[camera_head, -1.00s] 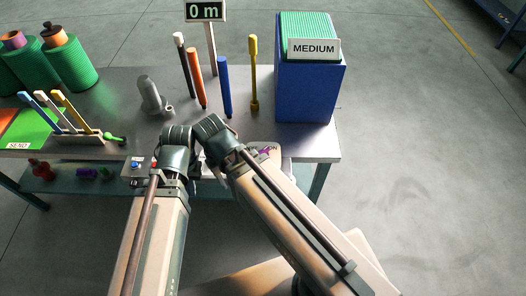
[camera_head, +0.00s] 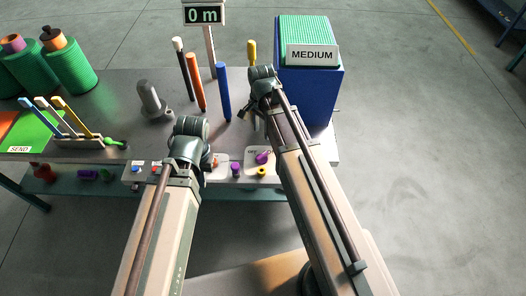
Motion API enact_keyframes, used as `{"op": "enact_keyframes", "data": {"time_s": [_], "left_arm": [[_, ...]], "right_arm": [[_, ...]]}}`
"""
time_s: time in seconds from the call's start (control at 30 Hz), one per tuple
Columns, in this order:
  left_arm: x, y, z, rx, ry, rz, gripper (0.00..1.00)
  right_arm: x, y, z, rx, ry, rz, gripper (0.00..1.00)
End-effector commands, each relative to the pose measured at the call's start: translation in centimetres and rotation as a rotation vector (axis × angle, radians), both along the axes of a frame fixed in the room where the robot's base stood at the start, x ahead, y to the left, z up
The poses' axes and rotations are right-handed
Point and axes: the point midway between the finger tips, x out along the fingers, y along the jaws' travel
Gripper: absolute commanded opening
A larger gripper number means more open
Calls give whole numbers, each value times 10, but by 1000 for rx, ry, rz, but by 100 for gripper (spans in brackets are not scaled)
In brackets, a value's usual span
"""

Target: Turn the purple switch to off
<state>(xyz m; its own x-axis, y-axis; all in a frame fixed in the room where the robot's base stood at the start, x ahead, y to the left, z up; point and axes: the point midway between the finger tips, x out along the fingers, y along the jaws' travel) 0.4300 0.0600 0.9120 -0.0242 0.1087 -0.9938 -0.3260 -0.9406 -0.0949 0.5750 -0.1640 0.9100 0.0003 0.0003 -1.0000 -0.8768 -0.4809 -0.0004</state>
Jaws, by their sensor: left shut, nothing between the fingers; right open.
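A purple switch (camera_head: 263,157) sits on a white plate on the front of the bench, tilted, with its handle pointing up and right. A second, smaller purple knob (camera_head: 235,169) is to its left. My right gripper (camera_head: 245,110) is open and empty above the bench top, behind and above the switch, in front of the yellow lever. My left gripper (camera_head: 196,150) is shut on nothing, left of the switch at the bench's front edge. Its fingertips are mostly hidden by its own wrist. Neither gripper visibly touches the switch.
A yellow knob (camera_head: 262,172) is just below the switch. Blue and red buttons (camera_head: 136,169) are further left. Blue, orange and yellow levers (camera_head: 224,92) rise behind. The floor to the right is clear.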

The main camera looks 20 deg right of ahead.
Motion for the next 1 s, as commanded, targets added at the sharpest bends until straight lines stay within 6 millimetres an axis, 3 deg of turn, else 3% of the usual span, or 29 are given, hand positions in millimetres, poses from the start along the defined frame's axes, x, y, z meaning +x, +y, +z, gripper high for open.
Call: {"op": "enact_keyframes", "data": {"time_s": [0.37,1.0], "left_arm": [[0,0,-32,0,0,0,0],[0,0,-120,0,0,0,0]], "right_arm": [[0,0,-32,0,0,3,50],[0,0,-120,0,0,4,50]]}}
